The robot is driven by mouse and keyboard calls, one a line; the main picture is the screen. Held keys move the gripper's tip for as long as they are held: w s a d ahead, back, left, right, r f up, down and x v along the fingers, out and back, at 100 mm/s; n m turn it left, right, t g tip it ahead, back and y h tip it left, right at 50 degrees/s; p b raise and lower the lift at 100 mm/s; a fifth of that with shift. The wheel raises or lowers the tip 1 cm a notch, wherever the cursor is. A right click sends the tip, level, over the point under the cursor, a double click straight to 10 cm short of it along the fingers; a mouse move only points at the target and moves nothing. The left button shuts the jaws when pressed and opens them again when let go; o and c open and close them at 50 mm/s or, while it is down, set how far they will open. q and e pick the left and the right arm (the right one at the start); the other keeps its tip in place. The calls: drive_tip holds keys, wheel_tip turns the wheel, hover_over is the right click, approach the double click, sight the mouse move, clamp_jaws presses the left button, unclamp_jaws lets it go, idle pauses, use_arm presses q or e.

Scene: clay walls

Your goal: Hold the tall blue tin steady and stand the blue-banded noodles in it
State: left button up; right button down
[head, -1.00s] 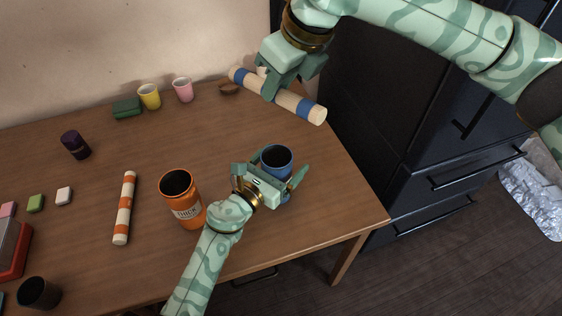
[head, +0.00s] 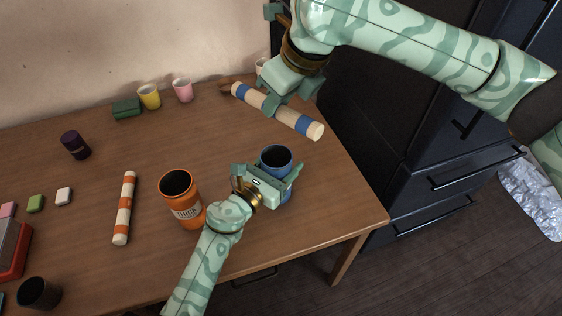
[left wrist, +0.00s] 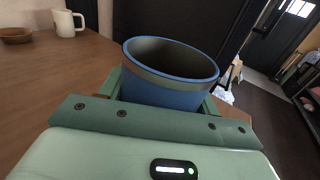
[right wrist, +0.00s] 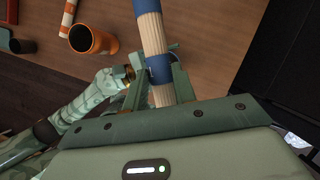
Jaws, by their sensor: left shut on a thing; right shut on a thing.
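The tall blue tin (head: 276,158) stands upright near the table's right edge, its dark mouth open upward. My left gripper (head: 277,174) is shut around it; the tin also fills the left wrist view (left wrist: 165,90) between the fingers.
An orange tin (head: 180,205) stands left of the blue tin, with orange-banded noodles (head: 124,208) lying beside it. Dark drawers (head: 430,190) rise past the right edge.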

sight(296, 113)
wheel_tip(296, 113, down, 10)
drive_tip(key=shift+r, duration=0.2)
idle(0.8)
drive_tip(key=c, duration=1.1)
unclamp_jaws()
drive_tip(key=shift+o, duration=0.2)
drive_tip(key=shift+r, duration=0.15)
drive_tip(key=v, duration=1.1)
drive_tip(key=shift+s+d+r, duration=0.1)
drive_tip(key=shift+s+r, duration=0.05)
drive_tip(key=shift+r, duration=0.2)
